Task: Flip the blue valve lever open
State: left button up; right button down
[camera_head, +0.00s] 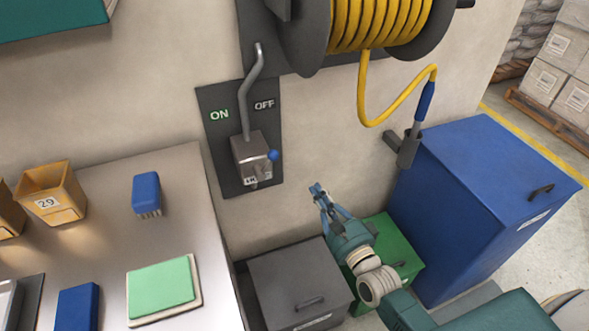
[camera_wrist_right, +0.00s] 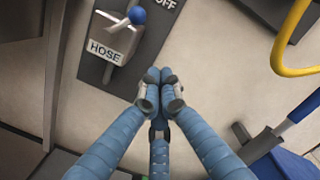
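The blue valve lever (camera_head: 273,154) is a blue ball knob on a short arm at the grey metal valve box (camera_head: 248,146), on a dark wall plate marked ON and OFF. In the right wrist view, the blue knob (camera_wrist_right: 137,15) is at the top, on a silver lever above a HOSE label (camera_wrist_right: 105,52). My right gripper (camera_head: 318,189) is below and right of the knob, apart from it. Its fingertips (camera_wrist_right: 160,82) are together with nothing between them. My left gripper is not in view.
A hose reel (camera_head: 380,25) with yellow hose hangs above right. A hose nozzle holder (camera_head: 403,147) sticks out from the wall. Blue (camera_head: 490,190), green (camera_head: 404,252) and grey (camera_head: 290,280) bins stand below. A metal table (camera_head: 105,205) is at left. The wall beside the plate is bare.

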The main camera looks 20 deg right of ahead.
aim_at(268, 164)
jog(key=w+a+r+p, duration=0.2)
jog(key=w+a+p, duration=0.1)
jog(key=w, duration=0.7)
jog(key=shift+w+a+r, duration=0.2)
jog(key=shift+a+r, duration=0.1)
jog(key=shift+a, duration=0.35)
jog(key=shift+r, duration=0.1)
jog(key=shift+a+r+n+p, duration=0.15)
jog(key=shift+n+p, duration=0.2)
jog(key=shift+n, duration=0.05)
